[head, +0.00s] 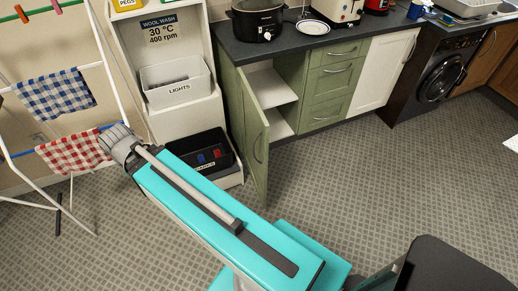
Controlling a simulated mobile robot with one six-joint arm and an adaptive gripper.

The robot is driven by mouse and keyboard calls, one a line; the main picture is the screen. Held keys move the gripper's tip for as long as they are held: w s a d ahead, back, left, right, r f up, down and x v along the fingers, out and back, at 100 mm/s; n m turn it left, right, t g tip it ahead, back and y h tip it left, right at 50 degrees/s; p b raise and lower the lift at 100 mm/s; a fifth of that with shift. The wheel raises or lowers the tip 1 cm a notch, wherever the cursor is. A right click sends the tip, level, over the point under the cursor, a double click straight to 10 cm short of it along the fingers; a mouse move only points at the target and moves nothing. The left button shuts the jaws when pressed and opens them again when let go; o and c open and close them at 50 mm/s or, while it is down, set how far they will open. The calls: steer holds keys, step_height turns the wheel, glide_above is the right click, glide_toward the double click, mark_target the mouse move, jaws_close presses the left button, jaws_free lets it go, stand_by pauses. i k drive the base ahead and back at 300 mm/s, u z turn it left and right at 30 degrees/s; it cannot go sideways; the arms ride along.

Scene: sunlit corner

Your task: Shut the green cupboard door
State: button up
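The green cupboard door (253,130) stands wide open in the head view, swung out from the left end of the green cupboard (240,60). Its curved metal handle (257,148) shows near the door's free edge. The cupboard's pale inner shelves (270,88) are exposed and look empty. My teal arm reaches from the bottom middle towards the left, in front of the shelf unit and left of the door. I cannot make out my gripper or its fingers.
A white shelf unit with a lights bin (176,82) and a dark crate (203,155) stands left of the door. A drying rack with a blue checked cloth (56,95) and a red one (72,152) is further left. The tiled floor (350,190) right of the door is clear.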

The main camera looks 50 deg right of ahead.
mark_target(255, 126)
steer(key=z, duration=1.4)
steer(key=i, duration=0.6)
steer(key=k, duration=0.6)
steer(key=z, duration=0.05)
